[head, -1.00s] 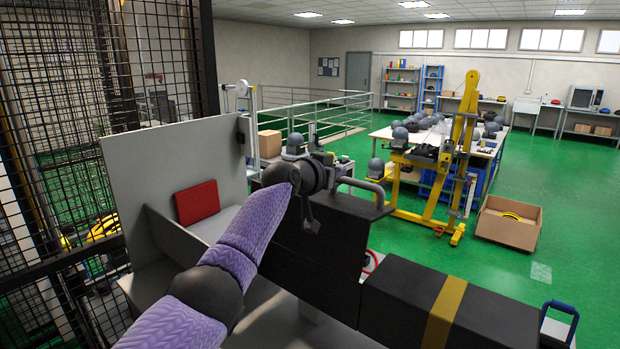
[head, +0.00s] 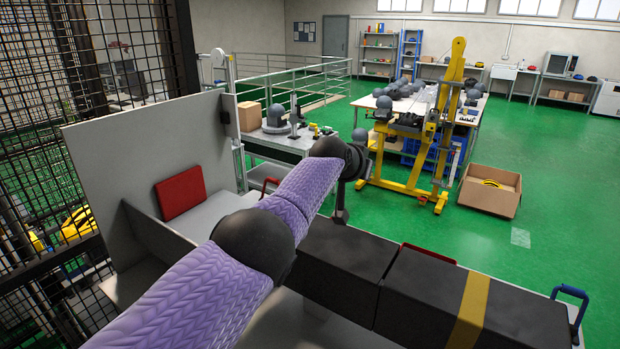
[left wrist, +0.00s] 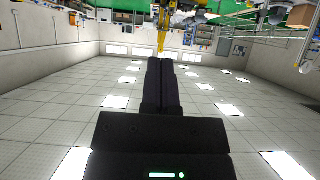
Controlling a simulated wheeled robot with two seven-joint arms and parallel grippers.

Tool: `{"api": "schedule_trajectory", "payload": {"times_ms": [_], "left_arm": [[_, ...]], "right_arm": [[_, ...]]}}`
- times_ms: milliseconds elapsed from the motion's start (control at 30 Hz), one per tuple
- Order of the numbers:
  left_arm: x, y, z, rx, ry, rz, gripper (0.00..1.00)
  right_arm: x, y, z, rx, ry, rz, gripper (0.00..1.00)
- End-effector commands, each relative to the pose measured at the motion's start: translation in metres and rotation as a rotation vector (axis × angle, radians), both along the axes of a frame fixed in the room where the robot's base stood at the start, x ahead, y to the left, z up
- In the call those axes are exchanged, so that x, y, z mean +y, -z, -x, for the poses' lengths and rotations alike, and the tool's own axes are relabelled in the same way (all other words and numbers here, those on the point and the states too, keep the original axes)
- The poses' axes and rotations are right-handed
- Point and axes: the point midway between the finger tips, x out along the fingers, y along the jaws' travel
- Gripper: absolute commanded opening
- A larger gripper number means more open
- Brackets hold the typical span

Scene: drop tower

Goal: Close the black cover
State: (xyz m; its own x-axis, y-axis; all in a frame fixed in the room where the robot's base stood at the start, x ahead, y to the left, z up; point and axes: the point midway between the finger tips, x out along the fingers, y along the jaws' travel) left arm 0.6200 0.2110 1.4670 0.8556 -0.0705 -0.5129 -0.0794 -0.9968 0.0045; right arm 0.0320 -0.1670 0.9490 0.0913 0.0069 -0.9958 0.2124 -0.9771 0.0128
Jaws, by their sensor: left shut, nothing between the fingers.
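The black cover (head: 340,255) now lies low and looks about level, in line with a black box that has a yellow band (head: 468,310). A narrow gap shows between them. I cannot tell whether the cover is fully seated, and my arm hides its left part. My left arm in its purple sleeve reaches over it. My left gripper (head: 341,214) points down just behind the cover's far edge; I cannot tell whether it touches. In the left wrist view the left gripper (left wrist: 161,85) has its fingers together with nothing between them. My right gripper is not seen.
A grey upright panel (head: 150,150) and a red pad (head: 180,192) stand on the left, beside black mesh fencing (head: 60,110). A blue handle (head: 570,293) is at the right end. A yellow frame (head: 445,130) and a cardboard box (head: 491,190) stand beyond on green floor.

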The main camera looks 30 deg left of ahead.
Motion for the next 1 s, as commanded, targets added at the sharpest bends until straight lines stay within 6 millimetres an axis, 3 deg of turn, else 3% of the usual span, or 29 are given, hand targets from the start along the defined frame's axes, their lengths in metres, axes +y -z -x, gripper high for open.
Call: {"api": "schedule_trajectory", "payload": {"times_ms": [367,567,700,833,1000], "left_arm": [[0.0,0.0,0.0,0.0,0.0,0.0,0.0],[0.003,-0.01,0.008,-0.003,0.0,0.0,0.0],[0.002,-0.017,0.023,0.001,0.003,-0.004,0.0],[0.004,-0.039,0.046,0.005,0.001,-0.003,0.0],[0.006,-0.041,0.07,0.001,0.0,-0.001,0.0]], "right_arm": [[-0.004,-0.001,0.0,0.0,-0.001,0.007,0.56],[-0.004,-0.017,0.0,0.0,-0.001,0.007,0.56],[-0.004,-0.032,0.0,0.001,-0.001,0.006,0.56],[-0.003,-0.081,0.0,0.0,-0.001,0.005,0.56],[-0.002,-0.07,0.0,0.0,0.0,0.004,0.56]]}}
